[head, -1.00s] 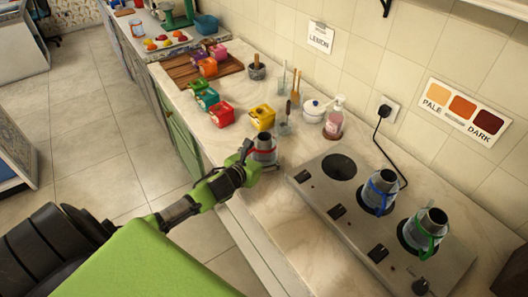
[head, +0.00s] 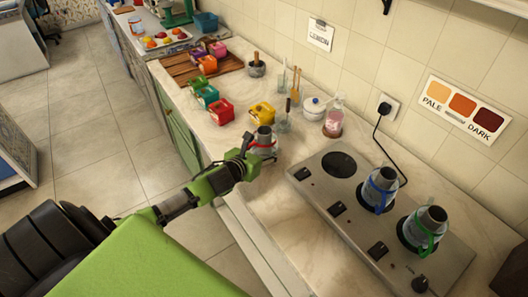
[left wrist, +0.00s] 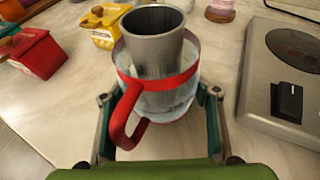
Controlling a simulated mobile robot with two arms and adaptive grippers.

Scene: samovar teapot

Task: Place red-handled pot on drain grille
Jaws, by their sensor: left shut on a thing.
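I cannot make out the drain grille in these frames. My right gripper is not in view.
The hotplate (head: 318,192) is to the right, bearing a blue-banded pot (head: 379,190) and a green-handled pot (head: 424,228). A yellow box (head: 262,113) stands just behind the held pot, and a red box (head: 221,111) is to its left. Counter in front of the hotplate is bare.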

